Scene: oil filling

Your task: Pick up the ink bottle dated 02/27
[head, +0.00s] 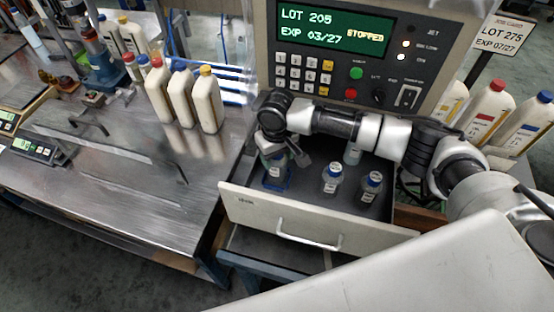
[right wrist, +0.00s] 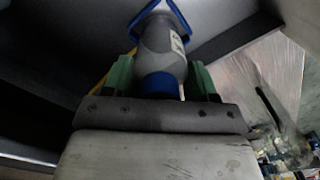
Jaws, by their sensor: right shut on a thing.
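The ink bottles stand in an open grey drawer (head: 290,216). One grey bottle (head: 276,172) with a blue cap is at the drawer's left, in a blue square holder (head: 275,185). My right gripper (head: 274,155) reaches down over it and is shut on it near the cap. In the right wrist view the bottle (right wrist: 158,50) sits between the green fingertips, with part of a white label showing. Label dates are too small to read. My left gripper is out of view.
The machine panel (head: 335,35) behind reads LOT 205, EXP 03/27, STOPPED. A sign (head: 500,36) reads LOT 275, EXP 07/27. Cream bottles (head: 180,95) stand on the metal bench at left, others (head: 485,110) at right. The bench's front is mostly clear.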

